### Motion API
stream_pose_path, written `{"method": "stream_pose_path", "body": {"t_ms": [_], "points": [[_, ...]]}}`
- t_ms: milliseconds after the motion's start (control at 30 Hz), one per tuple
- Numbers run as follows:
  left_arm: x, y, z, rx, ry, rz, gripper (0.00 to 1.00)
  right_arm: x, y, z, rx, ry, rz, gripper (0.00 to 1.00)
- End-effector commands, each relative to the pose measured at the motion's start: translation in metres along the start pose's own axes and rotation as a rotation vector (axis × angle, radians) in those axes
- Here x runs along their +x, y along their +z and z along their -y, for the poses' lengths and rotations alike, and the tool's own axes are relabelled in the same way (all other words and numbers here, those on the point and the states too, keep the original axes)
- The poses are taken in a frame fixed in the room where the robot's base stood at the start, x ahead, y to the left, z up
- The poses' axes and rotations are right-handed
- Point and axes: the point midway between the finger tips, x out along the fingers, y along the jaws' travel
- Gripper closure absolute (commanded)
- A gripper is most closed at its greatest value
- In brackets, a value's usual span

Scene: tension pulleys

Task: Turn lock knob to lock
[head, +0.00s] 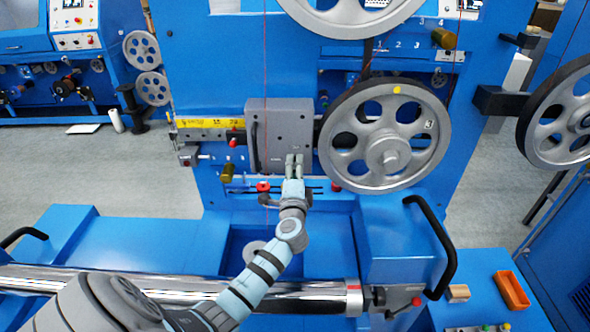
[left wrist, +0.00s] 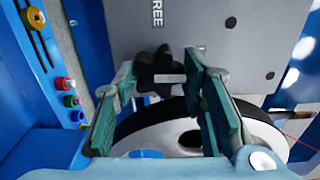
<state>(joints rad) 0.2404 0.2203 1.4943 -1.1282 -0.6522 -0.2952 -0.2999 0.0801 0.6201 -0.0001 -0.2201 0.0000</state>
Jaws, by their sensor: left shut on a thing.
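The lock knob (left wrist: 157,64) is a black, lobed knob with a light grey bar across it. It sits on a grey plate (left wrist: 220,35) beside dark lettering that reads "REE", the rest cut off. In the head view the plate is part of a grey box (head: 278,120) on the blue machine, and my gripper hides the knob. My left gripper (head: 294,158) reaches up to the lower part of this box. In the left wrist view its two green-padded fingers stand on either side of the knob, shut on it. My right gripper is in neither view.
A large spoked pulley (head: 392,135) is just right of the box, with another above it. Red buttons (head: 263,187) sit below the box. A black handle (head: 435,245) and an orange tray (head: 512,290) are at lower right.

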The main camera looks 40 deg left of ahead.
Motion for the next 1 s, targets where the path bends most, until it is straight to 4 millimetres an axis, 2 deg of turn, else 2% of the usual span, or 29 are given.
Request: {"method": "stream_pose_path", "body": {"t_ms": [167, 200, 300, 567, 667, 767, 1000], "points": [[0.002, 0.001, 0.005, 0.003, -0.010, 0.002, 0.90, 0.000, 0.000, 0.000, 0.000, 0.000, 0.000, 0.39], [0.002, 0.001, 0.005, 0.003, -0.010, 0.002, 0.56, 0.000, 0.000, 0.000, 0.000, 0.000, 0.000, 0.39], [0.001, 0.001, 0.004, 0.002, -0.009, 0.002, 0.41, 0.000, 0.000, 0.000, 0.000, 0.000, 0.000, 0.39], [0.001, -0.001, 0.003, 0.000, -0.005, -0.001, 0.41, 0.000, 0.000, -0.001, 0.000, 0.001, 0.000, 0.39], [-0.005, -0.001, 0.002, -0.001, -0.004, -0.002, 0.41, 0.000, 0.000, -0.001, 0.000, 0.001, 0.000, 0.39], [-0.023, 0.000, 0.001, -0.002, -0.003, -0.002, 0.41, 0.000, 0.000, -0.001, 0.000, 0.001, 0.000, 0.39], [-0.089, 0.001, 0.001, -0.003, -0.002, 0.000, 0.41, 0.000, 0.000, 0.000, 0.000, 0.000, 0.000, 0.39]]}}
